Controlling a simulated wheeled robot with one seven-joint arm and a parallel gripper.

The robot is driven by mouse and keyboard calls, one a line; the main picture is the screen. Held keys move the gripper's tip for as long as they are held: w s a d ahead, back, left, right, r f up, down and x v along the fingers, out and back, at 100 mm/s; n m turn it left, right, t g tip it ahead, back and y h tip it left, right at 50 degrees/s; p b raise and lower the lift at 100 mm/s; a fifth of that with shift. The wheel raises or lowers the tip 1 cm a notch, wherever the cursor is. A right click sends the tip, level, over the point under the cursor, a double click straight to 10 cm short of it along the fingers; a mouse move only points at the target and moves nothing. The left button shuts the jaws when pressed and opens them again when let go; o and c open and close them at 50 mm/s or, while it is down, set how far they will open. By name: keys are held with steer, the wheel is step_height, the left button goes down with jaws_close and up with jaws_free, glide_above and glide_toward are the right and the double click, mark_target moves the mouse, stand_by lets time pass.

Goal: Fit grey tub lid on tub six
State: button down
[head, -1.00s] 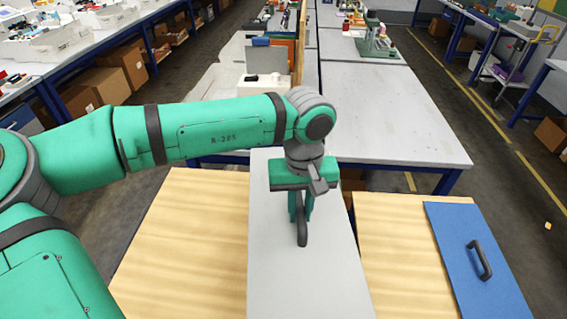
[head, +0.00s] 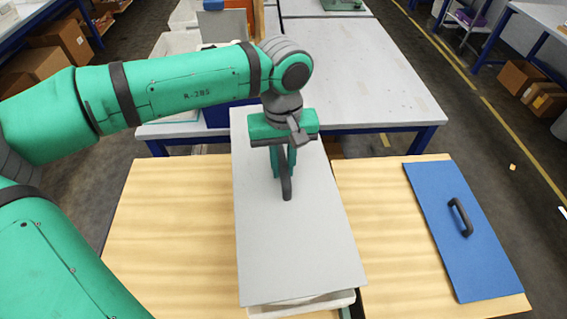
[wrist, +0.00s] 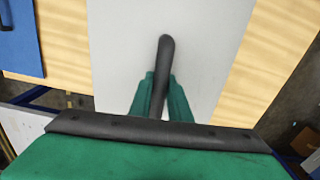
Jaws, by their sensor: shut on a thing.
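The grey lid (head: 292,245) is a long flat panel with a dark bar handle (head: 287,188). My gripper (head: 283,165) is shut on that handle near the lid's far half. In the wrist view the handle (wrist: 164,58) stands between my green fingers (wrist: 157,92), with the lid (wrist: 210,45) beneath. A pale tub (head: 300,309) shows its rim and wall below the lid's near edge. The lid hides most of it, and its number is not visible. I cannot tell whether the lid rests on the rim or hangs above it.
A blue lid (head: 440,200) with a dark handle lies on the wooden table (head: 165,245) to the right. The lid reaches past the table's far edge. A grey-topped bench (head: 375,75) stands beyond. Bare wood lies left and right of the lid.

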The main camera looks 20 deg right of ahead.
steer(key=shift+d, duration=0.1)
steer(key=shift+w+f, duration=0.1)
steer(key=shift+f, duration=0.65)
steer(key=shift+a+f, duration=0.2)
steer(key=shift+f, duration=0.45)
step_height(320, 180, down, 6)
steer(key=shift+d, duration=0.15)
steer(key=shift+f, duration=0.1)
steer(key=c, duration=1.6)
jaws_free()
step_height(320, 180, up, 11)
steer(key=shift+f, duration=0.1)
